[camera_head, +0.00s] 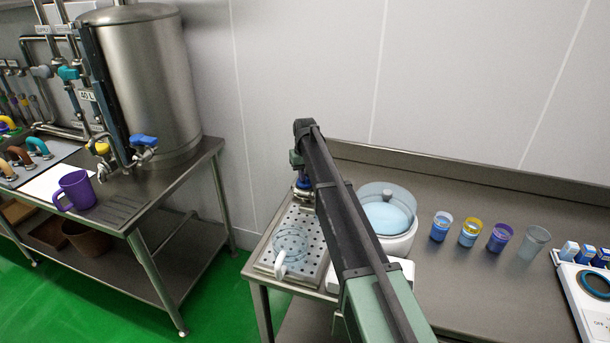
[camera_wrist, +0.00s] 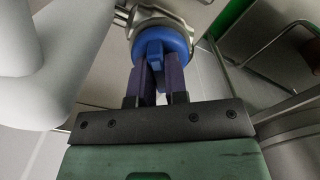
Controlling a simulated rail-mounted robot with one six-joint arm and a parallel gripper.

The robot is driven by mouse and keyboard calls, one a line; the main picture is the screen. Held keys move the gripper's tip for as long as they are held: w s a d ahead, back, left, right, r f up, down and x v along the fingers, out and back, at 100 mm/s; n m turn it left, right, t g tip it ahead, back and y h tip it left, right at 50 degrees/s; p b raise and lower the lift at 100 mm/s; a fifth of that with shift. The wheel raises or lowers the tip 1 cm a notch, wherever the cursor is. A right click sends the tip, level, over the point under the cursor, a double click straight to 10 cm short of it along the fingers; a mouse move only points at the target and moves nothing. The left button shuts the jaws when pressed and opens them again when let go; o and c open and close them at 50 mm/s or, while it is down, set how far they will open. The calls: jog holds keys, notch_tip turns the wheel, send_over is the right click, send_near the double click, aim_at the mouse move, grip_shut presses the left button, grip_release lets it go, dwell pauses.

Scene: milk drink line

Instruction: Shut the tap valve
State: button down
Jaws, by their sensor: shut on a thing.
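A tap valve with a round blue knob (camera_wrist: 172,37) and a raised blue tab fills the top middle of the wrist view. My gripper (camera_wrist: 158,68) has its two dark fingers shut on the tab of this knob. The knob joins a silvery metal body (camera_wrist: 157,13). In the head view, my arm covers most of the tap, and only a bit of blue and metal (camera_head: 303,184) shows beside it. A clear jug (camera_head: 291,245) with a pale handle stands on the perforated drip tray (camera_head: 262,262) below. Whether anything flows is not visible.
A white machine with a clear-lidded bowl (camera_head: 388,212) stands right of my arm. Several cups (camera_head: 470,232) line the counter farther right, before a white scale (camera_head: 590,300). On the left table are a steel tank (camera_head: 150,80) and a purple mug (camera_head: 75,190).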

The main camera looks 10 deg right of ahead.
jog(key=c, duration=1.1)
grip_release()
jog(key=shift+c, duration=0.2)
jog(key=shift+r, duration=0.1)
notch_tip(320, 180, up, 11)
jog(key=p, duration=1.1)
jog(key=shift+o, duration=0.4)
jog(key=shift+f, duration=0.2)
